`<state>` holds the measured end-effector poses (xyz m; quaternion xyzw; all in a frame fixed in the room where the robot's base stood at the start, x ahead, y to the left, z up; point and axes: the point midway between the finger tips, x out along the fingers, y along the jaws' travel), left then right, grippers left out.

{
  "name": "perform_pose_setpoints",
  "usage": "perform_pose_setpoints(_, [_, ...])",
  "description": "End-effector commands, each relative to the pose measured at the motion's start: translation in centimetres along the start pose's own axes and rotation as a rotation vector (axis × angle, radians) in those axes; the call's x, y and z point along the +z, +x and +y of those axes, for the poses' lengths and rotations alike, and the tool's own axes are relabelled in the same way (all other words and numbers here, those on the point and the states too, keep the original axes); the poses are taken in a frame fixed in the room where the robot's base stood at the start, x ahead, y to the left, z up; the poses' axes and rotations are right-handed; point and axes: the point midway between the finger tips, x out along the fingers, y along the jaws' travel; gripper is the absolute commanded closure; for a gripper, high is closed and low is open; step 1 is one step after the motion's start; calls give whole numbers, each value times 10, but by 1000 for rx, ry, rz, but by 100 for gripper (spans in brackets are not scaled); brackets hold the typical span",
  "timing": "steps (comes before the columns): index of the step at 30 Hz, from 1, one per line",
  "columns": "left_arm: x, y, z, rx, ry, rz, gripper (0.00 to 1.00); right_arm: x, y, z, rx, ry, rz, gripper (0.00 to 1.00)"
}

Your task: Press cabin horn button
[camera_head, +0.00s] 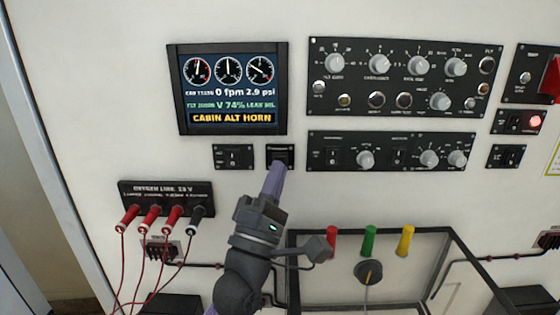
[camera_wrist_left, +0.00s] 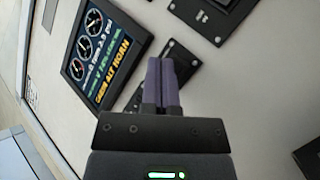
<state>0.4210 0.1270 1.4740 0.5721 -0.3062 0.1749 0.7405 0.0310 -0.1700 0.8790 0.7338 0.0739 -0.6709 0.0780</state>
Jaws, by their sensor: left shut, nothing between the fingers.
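The cabin horn button panel (camera_head: 280,152) is a small black plate on the white wall, just below the display. My left gripper (camera_head: 277,166) is shut and empty, with its purple fingertips at the lower part of this plate in the head view. The fingers hide part of the plate, and I cannot tell whether they touch the button. In the left wrist view the shut fingers (camera_wrist_left: 162,62) point at a black plate (camera_wrist_left: 182,64), which they partly cover. The display (camera_head: 230,88) reads CABIN ALT HORN in yellow; it also shows in the left wrist view (camera_wrist_left: 103,48). My right gripper is not in view.
A similar small switch plate (camera_head: 233,156) sits just left. Larger knob panels (camera_head: 405,78) are to the right. An oxygen link panel (camera_head: 166,197) with red and black plugs and hanging cables is lower left. A black-framed tray (camera_head: 450,233) with coloured pegs is lower right.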

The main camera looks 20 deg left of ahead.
Motion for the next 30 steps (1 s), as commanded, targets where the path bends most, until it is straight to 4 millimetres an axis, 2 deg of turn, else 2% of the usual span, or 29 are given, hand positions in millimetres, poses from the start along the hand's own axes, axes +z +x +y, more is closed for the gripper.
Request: perform_pose_setpoints(30, [-4, 6, -4, 0, 0, 0, 100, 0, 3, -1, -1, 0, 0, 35])
